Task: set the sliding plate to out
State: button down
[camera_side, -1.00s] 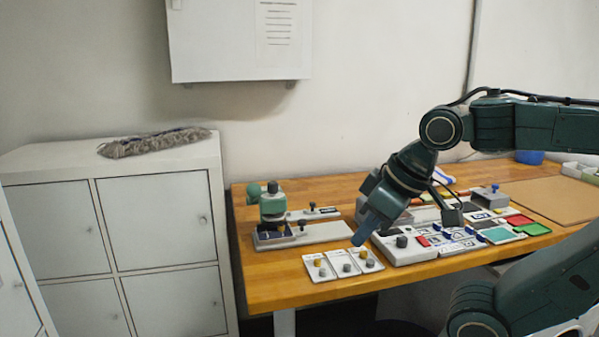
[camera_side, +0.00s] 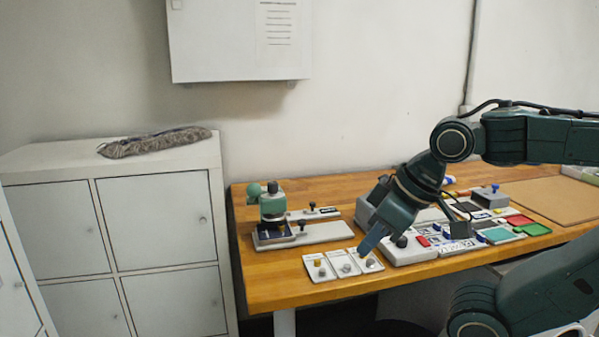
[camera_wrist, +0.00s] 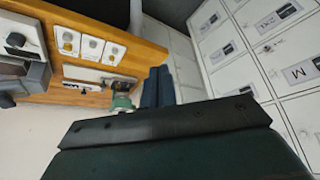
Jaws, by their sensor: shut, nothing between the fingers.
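A long flat grey plate (camera_side: 325,233) with a dark upright knob (camera_side: 302,226) lies at the left of the wooden table, running out from under a green press (camera_side: 272,205). I take it for the sliding plate; its exact setting is not readable. A dark tray-like piece (camera_side: 270,238) sits under the press. In the wrist view the grey plate (camera_wrist: 98,75) lies beside the press (camera_wrist: 121,101). My gripper (camera_side: 367,247) is shut and empty, right of the plate, above the small switch cards. Its blue fingers (camera_wrist: 158,86) show together in the wrist view.
Three white cards with round knobs (camera_side: 343,264) lie at the table's front edge. A slim labelled slider (camera_side: 321,212) is behind the plate. Several boxes and coloured pads (camera_side: 498,235) crowd the right side. White lockers (camera_side: 150,225) stand left of the table.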

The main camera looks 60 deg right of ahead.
jog(key=c, duration=1.3)
grip_release()
jog(key=shift+w+r, duration=0.15)
jog(key=shift+c, duration=0.2)
jog(key=shift+o, duration=0.9)
jog(key=shift+w+d+r+m, duration=0.15)
jog(key=shift+w+r+m, duration=0.1)
jog(key=shift+m, duration=0.15)
jog(key=w+d+r+m+g, duration=0.2)
jog(key=w+d+r+m, duration=0.1)
jog(key=w+d+m, duration=0.45)
jog(key=w+d+r+m+g, duration=0.1)
jog(key=w+d+r+m, duration=0.25)
jog(key=w+m, duration=0.6)
jog(key=w+d+f+m+g, duration=0.1)
jog(key=w+d+f+m, duration=0.4)
jog(key=d, duration=0.4)
jog(key=w+d+f+m+g, duration=0.1)
jog(key=w+d+f+m, duration=0.4)
jog(key=w+d+m, duration=0.2)
jog(key=shift+d+f+m+g, duration=0.35)
jog(key=shift+d+m, duration=0.55)
jog(key=shift+d, duration=0.35)
